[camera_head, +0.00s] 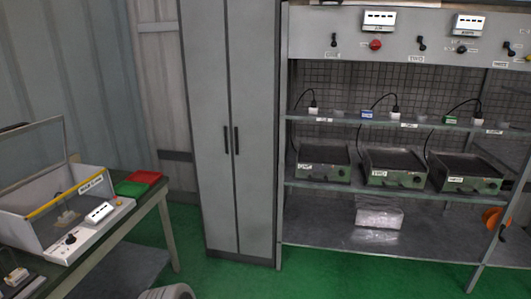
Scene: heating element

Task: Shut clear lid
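The clear lid (34,152) stands raised at the far left. It is a see-through pane with a thin grey frame, tilted up from the back of a white box (110,214). The box is open at the top, with a yellow strip along its upper edge and a small pale object (68,218) inside. A panel with a meter and knobs is on its front side. The left part of the lid and box is cut off by the picture edge.
The box stands on a table (122,238) with a green tray (131,189) and a red tray (146,177) beside it. A tall grey cabinet (212,180) stands in the middle. A shelf rack (330,198) with several heating devices is at right. Green floor (225,280) is open in front.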

